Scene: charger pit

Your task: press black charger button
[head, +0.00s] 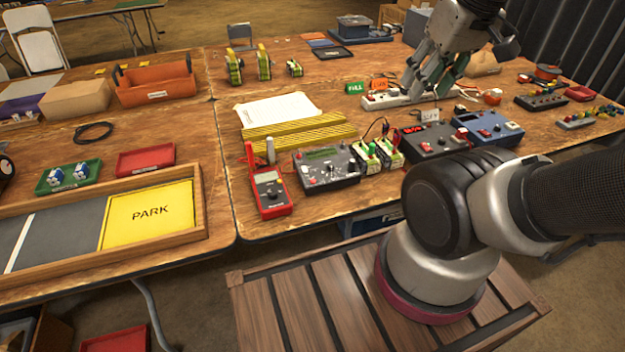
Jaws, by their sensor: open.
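A dark grey-black charger (437,143) with a small red lit display sits on the wooden table, right of centre in the head view. Its buttons and knobs are too small to tell apart clearly. A blue charger (487,128) stands close against its right side. My gripper (428,92) is open, pointing down over the back part of the table. It is behind the black charger in the picture, above a white power strip (385,101), and appears empty. I cannot tell whether its fingertips touch anything.
Small battery packs (380,152) with wires stand left of the black charger. Further left are a grey power unit (327,168) and a red multimeter (268,192). A small card (430,115) stands behind the charger. Small FULL (355,88) and orange signs stand near the strip.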

